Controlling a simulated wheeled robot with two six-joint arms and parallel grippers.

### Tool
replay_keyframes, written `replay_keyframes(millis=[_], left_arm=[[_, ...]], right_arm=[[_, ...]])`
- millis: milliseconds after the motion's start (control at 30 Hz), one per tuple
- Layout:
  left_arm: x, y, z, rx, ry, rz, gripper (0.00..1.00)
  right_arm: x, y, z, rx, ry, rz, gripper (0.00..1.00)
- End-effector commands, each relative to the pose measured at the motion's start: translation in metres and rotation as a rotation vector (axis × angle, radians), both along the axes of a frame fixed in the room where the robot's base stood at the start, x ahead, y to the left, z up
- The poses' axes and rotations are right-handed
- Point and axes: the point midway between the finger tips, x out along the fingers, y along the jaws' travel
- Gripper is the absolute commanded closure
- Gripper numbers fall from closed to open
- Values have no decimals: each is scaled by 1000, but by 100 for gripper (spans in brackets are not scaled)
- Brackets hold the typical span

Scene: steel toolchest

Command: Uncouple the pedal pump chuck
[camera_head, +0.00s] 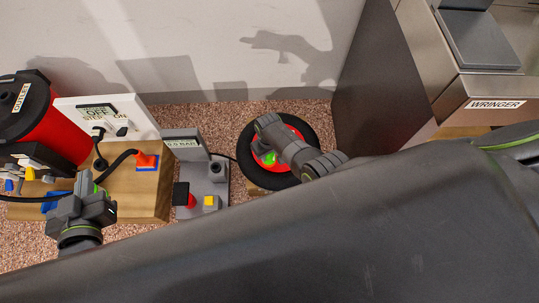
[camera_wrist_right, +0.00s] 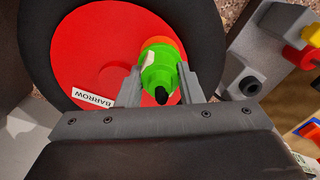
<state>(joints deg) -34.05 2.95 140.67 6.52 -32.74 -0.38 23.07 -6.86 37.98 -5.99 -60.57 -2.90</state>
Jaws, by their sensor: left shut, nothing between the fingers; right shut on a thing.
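The green pump chuck (camera_wrist_right: 155,72) sits at the red hub of the black-tyred wheel (camera_wrist_right: 85,45), labelled BARROW. In the right wrist view my right gripper (camera_wrist_right: 159,80) has one finger on each side of the chuck and is shut on it. A dark tip points from the chuck toward the camera. In the head view my right gripper (camera_head: 266,150) reaches over the wheel (camera_head: 247,177), with a bit of green showing beneath it. The grey pedal pump (camera_head: 216,172) with a 0.0 BAR display stands left of the wheel. My left gripper (camera_head: 86,186) is shut and empty.
A wooden block (camera_head: 140,190) with an orange fitting (camera_head: 146,160) lies near my left gripper. A red canister (camera_head: 50,135) and a white switch panel (camera_head: 135,112) stand behind. A steel cabinet (camera_head: 380,80) is right of the wheel. My own arm covers the foreground.

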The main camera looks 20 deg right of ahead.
Motion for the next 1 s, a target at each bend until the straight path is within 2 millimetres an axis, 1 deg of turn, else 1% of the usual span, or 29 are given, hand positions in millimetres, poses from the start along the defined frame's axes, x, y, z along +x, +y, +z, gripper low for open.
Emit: replay_keyframes(millis=[1000], left_arm=[[0,0,15,0,0,0,100]], right_arm=[[1,0,14,0,-1,-1,100]])
